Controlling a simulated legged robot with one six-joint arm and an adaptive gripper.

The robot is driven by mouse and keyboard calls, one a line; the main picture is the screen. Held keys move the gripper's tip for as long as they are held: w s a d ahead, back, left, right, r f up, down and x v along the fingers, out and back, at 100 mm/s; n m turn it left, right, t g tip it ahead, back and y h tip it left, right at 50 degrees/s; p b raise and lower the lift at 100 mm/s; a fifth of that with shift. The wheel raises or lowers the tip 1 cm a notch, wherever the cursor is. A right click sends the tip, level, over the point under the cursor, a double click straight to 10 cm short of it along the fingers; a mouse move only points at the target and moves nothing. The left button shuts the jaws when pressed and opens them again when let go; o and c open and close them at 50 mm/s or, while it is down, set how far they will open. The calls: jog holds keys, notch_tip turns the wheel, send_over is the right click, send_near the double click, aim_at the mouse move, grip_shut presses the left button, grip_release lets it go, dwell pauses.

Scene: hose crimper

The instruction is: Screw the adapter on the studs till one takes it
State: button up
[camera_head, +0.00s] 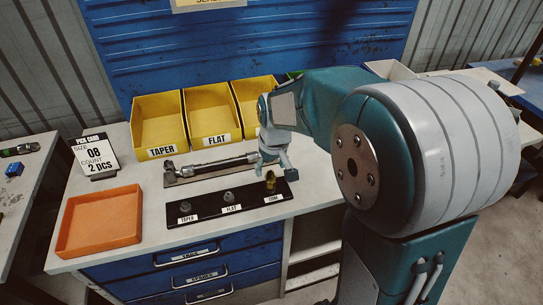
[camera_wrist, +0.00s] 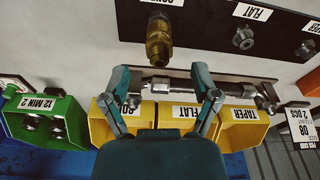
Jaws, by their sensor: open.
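A brass adapter (camera_head: 270,181) stands upright at the CONE stud, at the right end of a black strip (camera_head: 249,202). In the wrist view the adapter (camera_wrist: 158,42) shows beyond my fingertips, roughly centred between them sideways. The FLAT stud (camera_head: 229,197) and the TAPER stud (camera_head: 186,207) are grey and bare. The wrist view shows the FLAT stud (camera_wrist: 243,38) and part of the TAPER stud (camera_wrist: 305,48). My gripper (camera_head: 274,167) is open and empty, close behind and above the adapter. Its two fingers (camera_wrist: 162,88) are spread in the wrist view and appear clear of the adapter.
A hose with metal ends (camera_head: 215,164) lies on a board behind the strip. Yellow bins (camera_head: 160,139) stand at the back, with a green bin (camera_wrist: 72,112) beside them. An orange tray (camera_head: 100,222) and a count sign (camera_head: 95,156) are at the left.

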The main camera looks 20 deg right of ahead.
aim_at(270, 172)
jog(key=f, duration=0.5)
jog(key=shift+w, duration=0.4)
jog(key=shift+r, duration=0.1)
grip_shut()
